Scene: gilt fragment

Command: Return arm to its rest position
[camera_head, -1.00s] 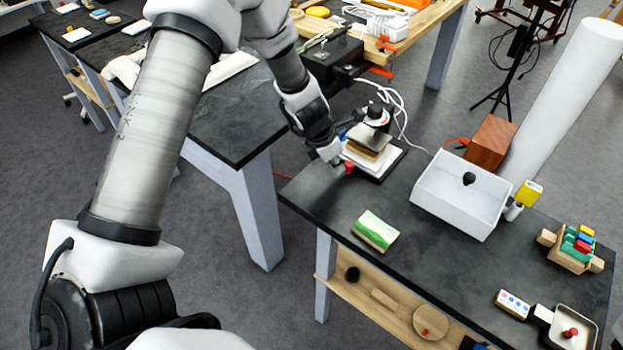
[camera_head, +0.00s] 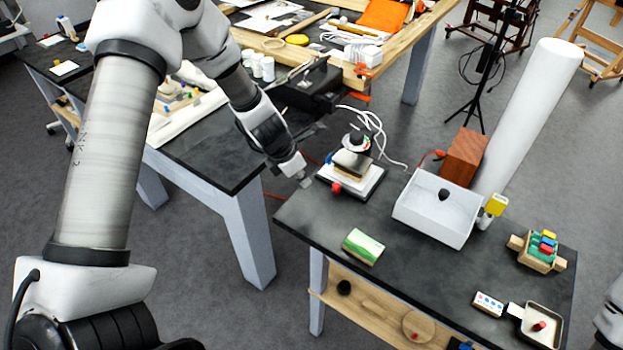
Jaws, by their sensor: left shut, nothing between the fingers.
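My left arm comes in from the left and reaches over the gap between two dark-topped tables. My left gripper (camera_head: 306,182) is small in the view, at the left end of the right-hand table (camera_head: 400,270). It is shut and empty, apart from the white device (camera_head: 352,172) with a red knob that stands to its right. My right gripper is not in view; only a white piece of arm shows at the right edge.
A green-and-white box (camera_head: 363,247), a white bin (camera_head: 436,212) and a block rack (camera_head: 536,252) stand on the right-hand table. A wooden bench (camera_head: 410,45) with tools is behind. White cables (camera_head: 378,130) loop behind the device.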

